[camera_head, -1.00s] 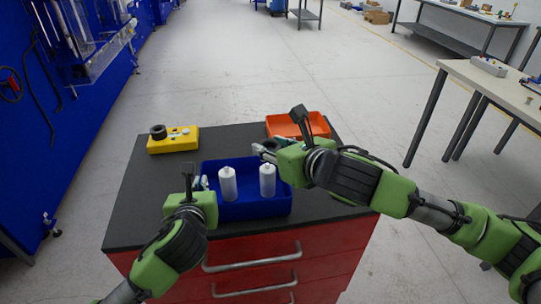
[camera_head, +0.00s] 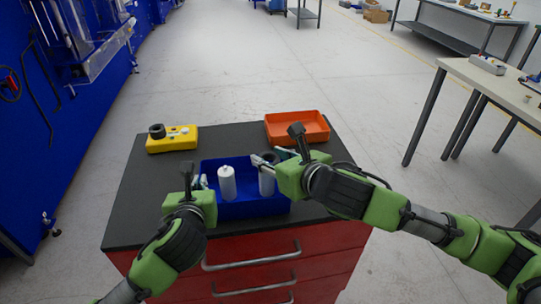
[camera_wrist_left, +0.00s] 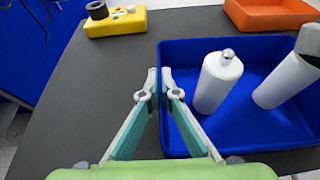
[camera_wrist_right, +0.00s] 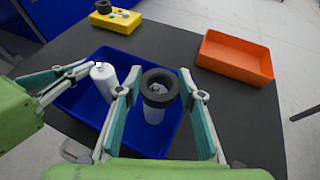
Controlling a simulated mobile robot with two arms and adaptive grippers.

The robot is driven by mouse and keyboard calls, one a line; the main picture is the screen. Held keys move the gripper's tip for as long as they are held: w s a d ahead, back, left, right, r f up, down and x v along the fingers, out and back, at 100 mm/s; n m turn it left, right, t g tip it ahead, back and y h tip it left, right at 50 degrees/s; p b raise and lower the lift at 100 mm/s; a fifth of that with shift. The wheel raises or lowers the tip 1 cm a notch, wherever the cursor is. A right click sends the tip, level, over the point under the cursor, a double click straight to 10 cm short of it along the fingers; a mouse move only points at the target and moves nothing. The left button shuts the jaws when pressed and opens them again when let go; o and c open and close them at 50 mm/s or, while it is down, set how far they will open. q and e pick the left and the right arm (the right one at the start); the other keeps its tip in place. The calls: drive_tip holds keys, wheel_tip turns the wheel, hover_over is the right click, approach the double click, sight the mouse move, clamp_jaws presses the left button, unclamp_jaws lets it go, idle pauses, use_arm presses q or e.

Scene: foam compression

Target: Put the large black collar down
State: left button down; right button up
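The large black collar (camera_wrist_right: 160,86) is a thick ring between the fingertips of my right gripper (camera_wrist_right: 158,82), which appears shut on it. It is at the top of the right white bottle (camera_head: 266,184), whose cap end shows through the hole; I cannot tell whether the collar rests on it. In the head view the collar (camera_head: 267,157) is partly hidden by the right gripper. My left gripper (camera_wrist_left: 159,74) is empty, with its fingertips almost together, beside the left edge of the blue tray (camera_wrist_left: 170,52). The left white bottle (camera_wrist_left: 218,82) stands upright in the tray.
A yellow block (camera_head: 173,142) with a dark ring (camera_head: 157,131) and small white parts is at the back left of the dark worktop (camera_head: 140,200). An orange tray (camera_head: 297,128) is at the back right. The worktop's left side is clear.

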drive_tip(key=shift+o, duration=0.6)
drive_tip(key=shift+r, duration=0.15)
drive_tip(key=r+v, duration=0.1)
drive_tip(key=v, duration=1.1)
use_arm(q)
drive_tip(key=c, duration=2.2)
unclamp_jaws()
